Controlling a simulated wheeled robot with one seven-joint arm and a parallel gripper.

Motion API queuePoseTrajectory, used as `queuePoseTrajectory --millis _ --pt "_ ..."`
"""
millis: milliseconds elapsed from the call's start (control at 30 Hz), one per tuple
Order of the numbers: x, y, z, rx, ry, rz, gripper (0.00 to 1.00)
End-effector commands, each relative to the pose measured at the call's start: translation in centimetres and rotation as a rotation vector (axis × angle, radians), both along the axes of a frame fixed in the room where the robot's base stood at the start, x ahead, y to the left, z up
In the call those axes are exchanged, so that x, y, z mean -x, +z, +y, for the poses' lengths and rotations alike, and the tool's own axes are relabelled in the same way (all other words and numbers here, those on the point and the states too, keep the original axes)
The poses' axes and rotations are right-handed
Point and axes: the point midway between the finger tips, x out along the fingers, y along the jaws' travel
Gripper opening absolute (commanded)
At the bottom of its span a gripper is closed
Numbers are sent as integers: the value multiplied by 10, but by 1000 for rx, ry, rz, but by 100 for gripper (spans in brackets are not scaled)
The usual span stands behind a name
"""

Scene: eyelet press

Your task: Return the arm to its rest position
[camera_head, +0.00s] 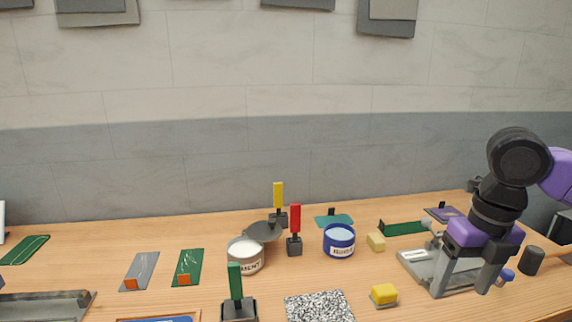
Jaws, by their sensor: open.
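My gripper (464,282) is at the right of the view, at the end of my black and purple arm. Its two grey fingers point down and are spread apart, with nothing seen held between them. It hangs in front of a grey metal press-like device (418,262) on the wooden table (330,278). The fingers hide part of that device. I cannot tell whether they touch it.
A blue-rimmed tub (339,240), a white tub (245,256) and upright red (295,222), yellow (278,196) and green (235,281) tags stand mid-table. A yellow block (383,294) lies left of the gripper. A dark cylinder (531,261) stands to its right.

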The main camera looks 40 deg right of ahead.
Motion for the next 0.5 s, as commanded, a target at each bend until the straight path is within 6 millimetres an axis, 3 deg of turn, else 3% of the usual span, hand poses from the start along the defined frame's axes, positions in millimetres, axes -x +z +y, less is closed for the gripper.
queuePoseTrajectory --millis 267,500 --pt "-43 11 -10 19 -228 -188 72" --pt "-111 48 -13 -64 -475 -533 72"
